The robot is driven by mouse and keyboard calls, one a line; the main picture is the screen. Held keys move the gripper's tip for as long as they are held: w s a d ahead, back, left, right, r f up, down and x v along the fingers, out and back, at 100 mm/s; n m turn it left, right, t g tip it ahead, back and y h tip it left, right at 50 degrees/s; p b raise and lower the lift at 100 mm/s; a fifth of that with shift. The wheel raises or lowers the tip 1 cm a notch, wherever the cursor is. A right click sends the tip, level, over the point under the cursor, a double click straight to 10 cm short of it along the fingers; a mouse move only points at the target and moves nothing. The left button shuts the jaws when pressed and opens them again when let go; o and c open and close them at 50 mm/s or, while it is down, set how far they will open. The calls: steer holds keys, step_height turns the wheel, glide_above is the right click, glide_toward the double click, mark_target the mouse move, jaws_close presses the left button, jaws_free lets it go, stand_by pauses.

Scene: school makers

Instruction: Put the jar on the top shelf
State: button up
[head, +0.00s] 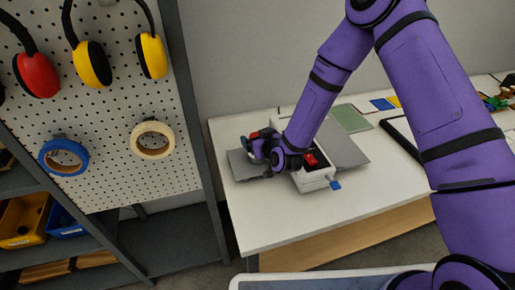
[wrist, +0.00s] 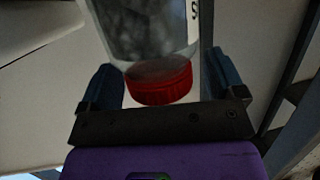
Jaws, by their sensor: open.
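The jar (wrist: 148,35) shows in the wrist view as a clear body with a red lid (wrist: 160,82) facing my gripper (wrist: 163,78). My gripper is open, with one dark blue finger on each side of the jar. I cannot tell whether either finger touches it. In the head view my gripper (head: 258,150) is low over the left end of the white table (head: 240,205). A small red patch beside it may be the jar's lid; the rest is hidden. A shelf rack stands at the left, and its upper visible shelf (head: 18,183) is partly cut off.
A white device with a red switch (head: 318,180) lies on the table right of my gripper. A green mat (head: 350,118) lies behind. A pegboard (head: 105,110) with ear defenders and tape rolls rises at the left. A yellow bin (head: 25,222) sits on a lower shelf.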

steer(key=shift+c, duration=0.4)
steer(key=c, duration=1.3)
steer(key=shift+o, duration=0.2)
steer(key=shift+r, duration=0.1)
